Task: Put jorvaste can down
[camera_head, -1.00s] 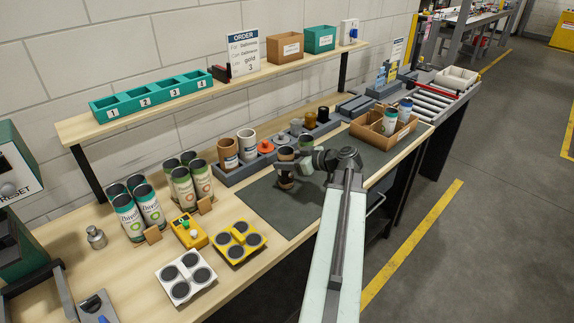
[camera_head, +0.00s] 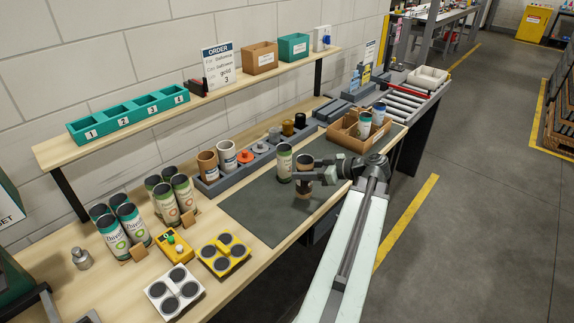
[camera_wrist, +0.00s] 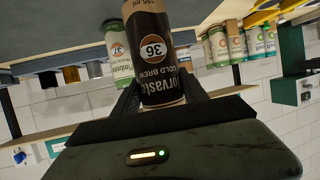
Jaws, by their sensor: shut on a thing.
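The jorvaste can (camera_head: 303,191) is dark brown with a copper band. In the head view it is upright over the dark mat (camera_head: 248,208). My gripper (camera_head: 304,174) is shut around its side.
A cardboard box (camera_head: 345,134) with blue-topped cans stands to the right. A grey rack (camera_head: 225,181) with cups and coloured parts runs behind the mat. Several cans stand at the left near yellow (camera_head: 224,266) and white (camera_head: 176,305) four-pad trays. The mat's left part is clear.

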